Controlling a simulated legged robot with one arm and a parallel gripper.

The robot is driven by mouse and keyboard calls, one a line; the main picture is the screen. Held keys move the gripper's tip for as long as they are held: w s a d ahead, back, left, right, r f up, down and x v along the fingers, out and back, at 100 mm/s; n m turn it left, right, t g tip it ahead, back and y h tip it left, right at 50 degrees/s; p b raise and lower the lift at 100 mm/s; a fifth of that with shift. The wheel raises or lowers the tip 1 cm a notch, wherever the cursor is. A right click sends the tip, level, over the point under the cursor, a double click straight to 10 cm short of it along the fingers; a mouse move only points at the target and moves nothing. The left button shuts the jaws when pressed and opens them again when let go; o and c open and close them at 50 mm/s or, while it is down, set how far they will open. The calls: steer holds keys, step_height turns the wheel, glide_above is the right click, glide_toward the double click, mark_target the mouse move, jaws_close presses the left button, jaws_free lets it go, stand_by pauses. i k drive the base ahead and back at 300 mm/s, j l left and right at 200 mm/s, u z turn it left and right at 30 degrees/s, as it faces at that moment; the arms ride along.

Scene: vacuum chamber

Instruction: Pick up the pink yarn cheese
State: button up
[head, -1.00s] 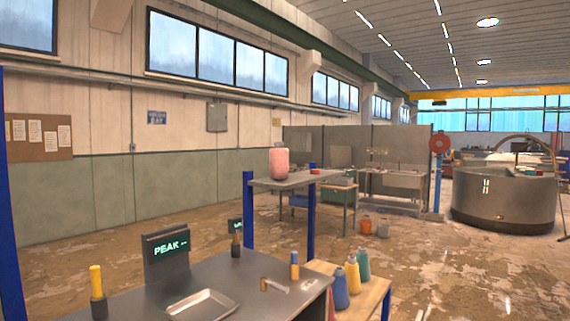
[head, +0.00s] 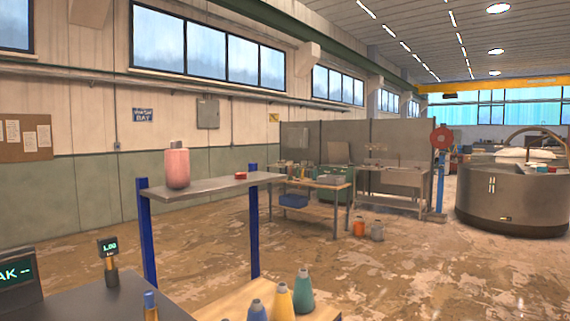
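A pink, rounded cylinder with a small grey top, which looks like the pink yarn cheese (head: 177,168), stands upright at the left end of a raised grey shelf (head: 215,186) on blue posts. A small red object (head: 241,176) lies farther right on the same shelf. My gripper is not in view, so I cannot see whether it is open or holds anything.
A dark table (head: 120,292) with small displays is at the lower left. A wooden bench (head: 215,308) with blue, yellow and teal cones (head: 303,292) is front centre. Workbenches (head: 325,186) and a round tank (head: 510,195) stand farther back. Open floor (head: 390,275) lies right.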

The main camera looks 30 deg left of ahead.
mark_target(177, 162)
steer(key=i+u, duration=0.3)
steer(key=i, duration=0.2)
steer(key=i+l+u, duration=0.25)
steer(key=i, duration=0.25)
steer(key=i+l+u, duration=0.3)
steer(key=i, duration=0.15)
steer(key=i+j, duration=0.05)
